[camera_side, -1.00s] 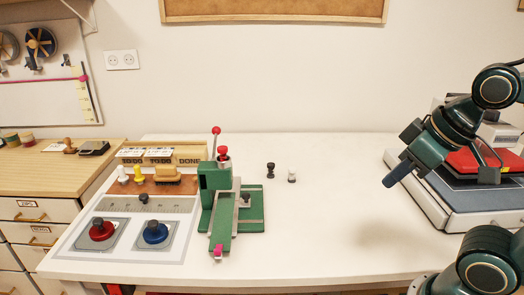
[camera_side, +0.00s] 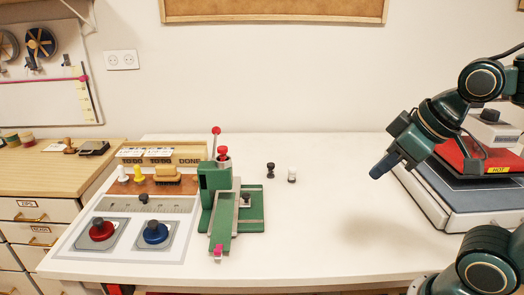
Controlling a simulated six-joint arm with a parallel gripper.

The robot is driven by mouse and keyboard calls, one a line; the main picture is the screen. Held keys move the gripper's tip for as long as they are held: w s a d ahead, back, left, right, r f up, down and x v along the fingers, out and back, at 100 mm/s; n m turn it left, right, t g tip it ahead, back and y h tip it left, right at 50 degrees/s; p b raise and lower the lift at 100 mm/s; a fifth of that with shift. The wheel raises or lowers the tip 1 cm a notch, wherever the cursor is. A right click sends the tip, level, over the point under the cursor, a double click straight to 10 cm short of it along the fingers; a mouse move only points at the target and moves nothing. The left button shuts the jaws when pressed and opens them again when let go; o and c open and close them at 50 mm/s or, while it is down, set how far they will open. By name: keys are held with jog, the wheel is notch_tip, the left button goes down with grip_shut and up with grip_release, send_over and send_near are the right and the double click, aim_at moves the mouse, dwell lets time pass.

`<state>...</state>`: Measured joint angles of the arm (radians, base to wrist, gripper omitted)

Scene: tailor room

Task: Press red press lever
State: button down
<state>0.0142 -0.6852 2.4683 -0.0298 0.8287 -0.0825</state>
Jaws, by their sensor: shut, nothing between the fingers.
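The green press (camera_side: 215,190) stands on the white table left of centre. Its lever is a thin upright rod with a red ball knob (camera_side: 216,130) on top. A second red knob (camera_side: 223,153) sits on top of the press body, just below and right of the ball. My gripper (camera_side: 378,172) is shut and empty, pointing down and left in the air over the right part of the table. It is well to the right of the press and apart from it. Nothing hides the lever.
A heat press with a red upper plate marked HOT (camera_side: 470,160) stands at the right behind my arm. A black stamp (camera_side: 270,170) and a white-and-black one (camera_side: 292,175) stand right of the green press. The table between press and gripper is mostly clear.

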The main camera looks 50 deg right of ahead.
jog(key=w+n+t+y, duration=0.1)
jog(key=w+n+t, duration=0.2)
jog(key=w, duration=1.4)
jog(key=w+d+n+t+y, duration=0.1)
jog(key=w+n+t, duration=0.3)
jog(key=w+n, duration=0.6)
jog(key=w+y, duration=0.1)
jog(key=w, duration=0.7)
jog(key=shift+d+y, duration=0.15)
jog(key=shift+y, duration=0.15)
jog(key=shift+w, duration=0.1)
jog(key=shift+w, duration=0.1)
send_over(215, 144)
jog(key=s+d, duration=0.1)
jog(key=d, duration=0.1)
notch_tip(215, 144, down, 5)
jog(key=shift+w+d+f, duration=0.6)
jog(key=shift+f, duration=0.05)
